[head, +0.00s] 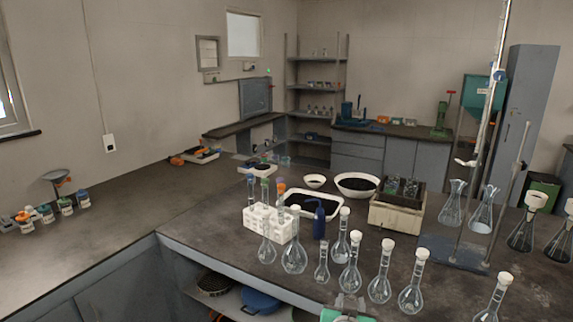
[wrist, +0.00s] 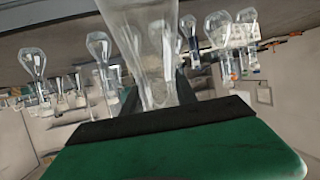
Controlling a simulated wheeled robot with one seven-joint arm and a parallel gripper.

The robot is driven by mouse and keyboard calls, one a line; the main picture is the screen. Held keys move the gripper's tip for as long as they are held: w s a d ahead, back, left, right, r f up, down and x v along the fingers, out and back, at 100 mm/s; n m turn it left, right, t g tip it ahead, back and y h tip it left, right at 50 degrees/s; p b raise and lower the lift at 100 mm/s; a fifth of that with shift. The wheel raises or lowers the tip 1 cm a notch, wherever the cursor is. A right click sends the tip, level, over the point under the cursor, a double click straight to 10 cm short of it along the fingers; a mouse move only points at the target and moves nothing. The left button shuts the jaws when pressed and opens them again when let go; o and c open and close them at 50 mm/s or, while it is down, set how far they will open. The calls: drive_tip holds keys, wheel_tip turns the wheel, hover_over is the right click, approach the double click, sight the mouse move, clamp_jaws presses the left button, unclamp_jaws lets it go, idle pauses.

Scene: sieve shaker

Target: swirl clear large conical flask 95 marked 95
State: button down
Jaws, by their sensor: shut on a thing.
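My gripper (head: 346,309) shows only in part at the bottom edge of the head view, green with dark jaws. In the wrist view, my gripper (wrist: 156,98) is shut on a clear glass flask (wrist: 147,40). The flask fills the middle of that picture, narrow between the jaws and wider away from them. That picture looks turned over, with the bench toward the top. I cannot read a 95 marking on it. In the head view the held flask cannot be made out clearly.
Several stoppered volumetric flasks (head: 380,275) stand along the bench front close to my gripper. A white tube rack (head: 262,226), a blue wash bottle (head: 319,222) and a stand (head: 455,253) are behind. Conical flasks (head: 451,208) stand at right. The left bench (head: 110,235) is mostly clear.

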drive_tip(key=shift+f+b, duration=0.75)
drive_tip(key=shift+b, duration=0.05)
wheel_tip(320, 180, up, 5)
drive_tip(key=p, duration=0.3)
drive_tip(key=shift+r, duration=0.15)
idle(0.3)
